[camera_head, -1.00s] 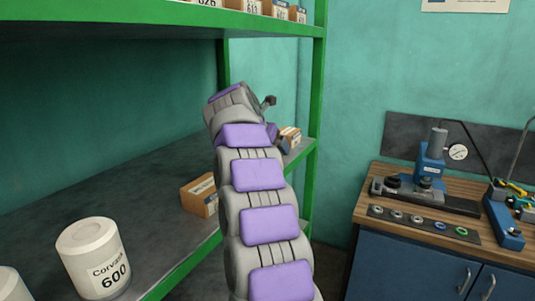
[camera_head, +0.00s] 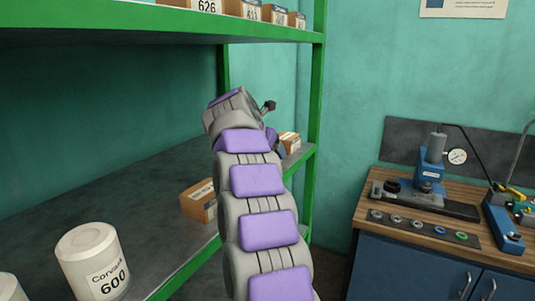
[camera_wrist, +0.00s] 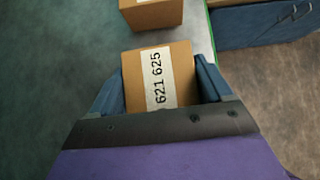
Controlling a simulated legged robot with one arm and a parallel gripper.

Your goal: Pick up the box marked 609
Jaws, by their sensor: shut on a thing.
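A brown cardboard box (camera_wrist: 158,78) with a white label reading "621 625" sits between the two blue fingers of my gripper (camera_wrist: 160,88) in the wrist view. The fingers are shut on its sides. I see no label reading 609 in any view. A cardboard box (camera_head: 289,141) shows just right of the arm's end, and another cardboard box (camera_head: 200,202) stands left of the arm on the lower shelf; I cannot tell which, if either, is the held one.
A second brown box (camera_wrist: 154,14) lies beyond the held box. A white tub marked 600 (camera_head: 92,262) stands at the lower shelf's front left. Several labelled boxes, one marked 626 (camera_head: 206,6), line the upper shelf. A green post (camera_head: 317,110) rises beside my arm; a workbench (camera_head: 430,235) stands right.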

